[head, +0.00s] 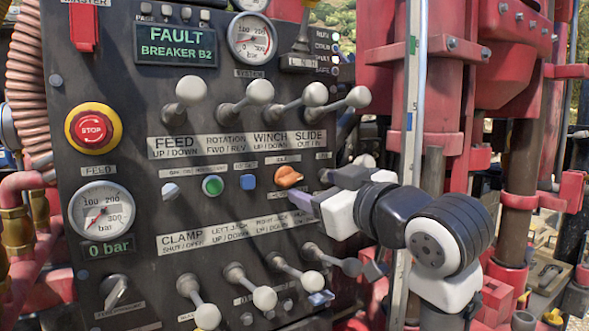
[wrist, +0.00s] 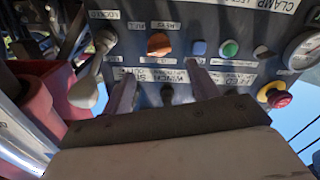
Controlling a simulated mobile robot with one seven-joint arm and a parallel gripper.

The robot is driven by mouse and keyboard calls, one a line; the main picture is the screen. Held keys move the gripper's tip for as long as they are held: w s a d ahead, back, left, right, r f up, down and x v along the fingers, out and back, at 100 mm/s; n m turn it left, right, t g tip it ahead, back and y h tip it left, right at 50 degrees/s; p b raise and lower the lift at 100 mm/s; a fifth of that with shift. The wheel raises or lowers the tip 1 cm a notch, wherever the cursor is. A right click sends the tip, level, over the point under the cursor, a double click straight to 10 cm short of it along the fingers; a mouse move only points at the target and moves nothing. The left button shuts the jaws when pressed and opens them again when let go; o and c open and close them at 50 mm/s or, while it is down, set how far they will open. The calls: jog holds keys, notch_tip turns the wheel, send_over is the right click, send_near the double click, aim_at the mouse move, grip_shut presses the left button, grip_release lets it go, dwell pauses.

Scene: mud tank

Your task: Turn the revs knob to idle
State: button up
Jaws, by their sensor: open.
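The orange rotary knob (head: 288,177), which I take to be the revs knob, sits on the dark control panel in the row between the two lever rows. Its small label is too fine to read surely. In the wrist view the orange knob (wrist: 159,44) appears upside down, just beyond and between the fingertips. My gripper (head: 318,188) is open in front of the panel, to the right of and slightly below the knob in the head view. Its two fingers are apart, and no contact with the knob shows. In the wrist view my gripper (wrist: 160,72) holds nothing.
A blue button (head: 247,182) and a green button (head: 212,185) lie left of the knob. White-balled levers (head: 260,92) stick out above, with more levers (head: 264,297) below. A red stop button (head: 93,128) is at left. A red mast (head: 449,110) stands at right.

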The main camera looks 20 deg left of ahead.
aim_at(294, 178)
jog(key=p+x, duration=0.2)
jog(key=x, duration=0.5)
jog(key=shift+w+a, duration=0.25)
jog(key=shift+a, duration=0.05)
jog(key=shift+c, duration=0.4)
jog(key=c, duration=0.9)
